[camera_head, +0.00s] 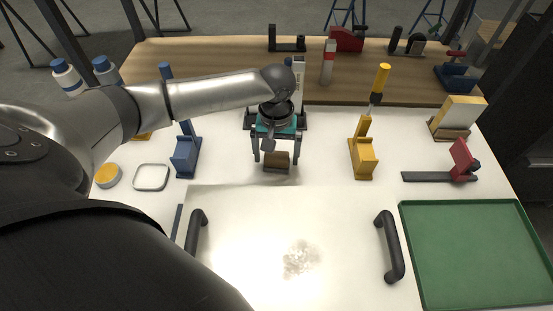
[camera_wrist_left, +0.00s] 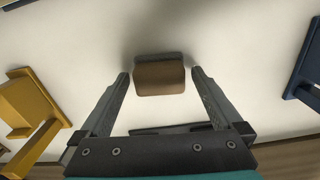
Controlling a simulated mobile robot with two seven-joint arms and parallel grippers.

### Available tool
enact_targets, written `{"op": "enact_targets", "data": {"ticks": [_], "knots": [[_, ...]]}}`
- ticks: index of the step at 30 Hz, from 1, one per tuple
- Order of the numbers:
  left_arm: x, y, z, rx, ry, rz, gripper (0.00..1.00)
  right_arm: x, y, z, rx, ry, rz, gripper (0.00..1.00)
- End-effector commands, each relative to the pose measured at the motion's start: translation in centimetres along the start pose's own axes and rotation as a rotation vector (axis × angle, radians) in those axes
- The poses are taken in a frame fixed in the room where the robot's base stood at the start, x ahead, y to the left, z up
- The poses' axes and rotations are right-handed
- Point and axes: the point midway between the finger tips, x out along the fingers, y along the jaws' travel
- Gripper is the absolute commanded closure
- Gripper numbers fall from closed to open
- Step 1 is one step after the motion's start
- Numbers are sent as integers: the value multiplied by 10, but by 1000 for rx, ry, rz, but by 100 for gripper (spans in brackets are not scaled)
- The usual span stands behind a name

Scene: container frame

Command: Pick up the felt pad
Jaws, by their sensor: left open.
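The felt pad looks like a small brown block (camera_head: 276,162) with a darker edge, lying on the white worktop near the middle of the head view. In the left wrist view the brown pad (camera_wrist_left: 160,78) lies just ahead of the fingertips, centred between them. My left gripper (camera_head: 275,157) points down over the pad with its two fingers apart, one to each side. In the left wrist view the left gripper's fingers (camera_wrist_left: 160,73) are open, with a gap on both sides of the pad. Whether the fingers touch the worktop cannot be told. My right gripper is not in view.
A blue stand (camera_head: 186,157) is left of the pad and a yellow stand (camera_head: 363,158) right. Two black handles (camera_head: 392,247) and a whitish heap (camera_head: 300,258) are in front. A green tray (camera_head: 408,262) lies at front right. The worktop immediately around the pad is mostly clear.

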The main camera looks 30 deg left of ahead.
Motion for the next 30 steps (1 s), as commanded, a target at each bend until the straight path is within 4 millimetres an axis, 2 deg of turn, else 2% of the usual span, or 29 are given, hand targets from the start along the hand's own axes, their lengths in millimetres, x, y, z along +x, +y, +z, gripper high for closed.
{"op": "enact_targets", "data": {"ticks": [3,10,27,30], "knots": [[8,0,0,0,0,0,0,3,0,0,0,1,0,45],[7,0,0,0,0,0,2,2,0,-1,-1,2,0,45],[7,0,0,0,0,0,66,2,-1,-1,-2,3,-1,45],[7,0,0,0,0,1,75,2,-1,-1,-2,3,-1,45]]}}
